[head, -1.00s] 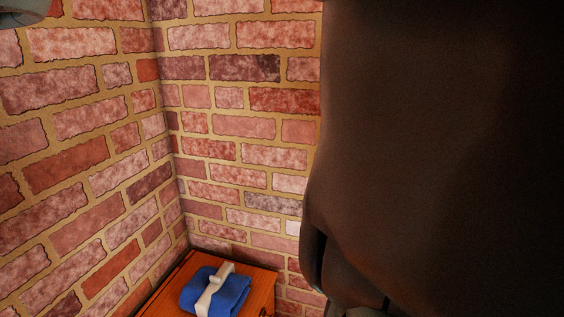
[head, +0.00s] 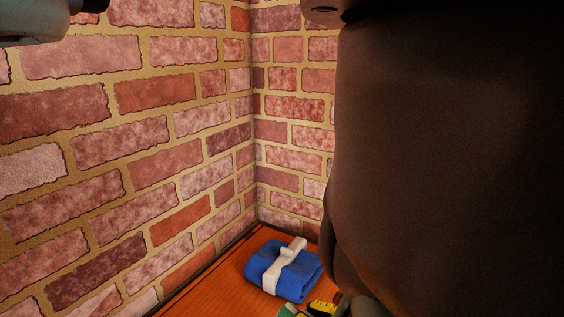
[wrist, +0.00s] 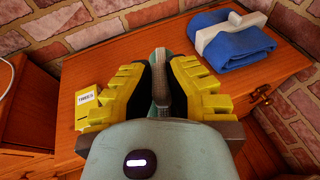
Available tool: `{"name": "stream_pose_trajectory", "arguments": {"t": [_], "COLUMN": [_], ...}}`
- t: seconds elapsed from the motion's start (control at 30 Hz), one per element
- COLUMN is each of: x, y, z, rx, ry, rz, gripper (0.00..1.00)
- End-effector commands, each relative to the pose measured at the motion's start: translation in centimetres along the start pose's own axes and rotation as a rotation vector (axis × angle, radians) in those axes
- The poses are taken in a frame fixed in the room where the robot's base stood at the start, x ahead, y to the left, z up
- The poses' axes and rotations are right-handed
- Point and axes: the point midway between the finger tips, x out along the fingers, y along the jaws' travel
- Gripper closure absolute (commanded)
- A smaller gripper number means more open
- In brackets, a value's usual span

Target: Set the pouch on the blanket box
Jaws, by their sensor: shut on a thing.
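The blanket box (head: 205,290) is an orange-brown wooden chest in the brick corner; its top also spans the wrist view (wrist: 105,70). My gripper (wrist: 158,85), with yellow and black fingers, is above the box top in the wrist view. It is shut on a narrow teal-green thing (wrist: 154,62) with a grey-brown bar along it, which I take to be the pouch. Most of it is hidden between the fingers. In the head view, only one yellow finger part and a green-white bit show at the bottom edge. I cannot tell whether the pouch touches the box.
A folded blue cloth (head: 265,268) with a white band (head: 285,262) lies on the box near the corner; it is right of my fingers in the wrist view (wrist: 245,50). Brick walls (head: 150,130) close the back and left. Some box top left of the cloth is clear.

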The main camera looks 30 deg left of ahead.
Motion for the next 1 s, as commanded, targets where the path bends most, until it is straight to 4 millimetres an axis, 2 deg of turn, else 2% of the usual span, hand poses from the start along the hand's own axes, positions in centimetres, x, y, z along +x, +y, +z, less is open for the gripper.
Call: {"name": "stream_pose_trajectory", "arguments": {"t": [0.03, 0.1, 0.33, 0.57, 1.0], "x": [0.4, 0.6, 0.6, 1.1, 7.6], "y": [1.0, 2.7, 6.4, 7.5, 6.5], "z": [-2.5, -3.8, -6.4, -6.8, -5.5], "rx": [-0.013, -0.032, -0.072, -0.087, -0.087], "ry": [0.001, 0.000, -0.001, -0.003, -0.003], "rz": [0.035, 0.094, 0.225, 0.270, 0.278], "gripper": [1.00, 1.00, 1.00, 1.00, 1.00]}}
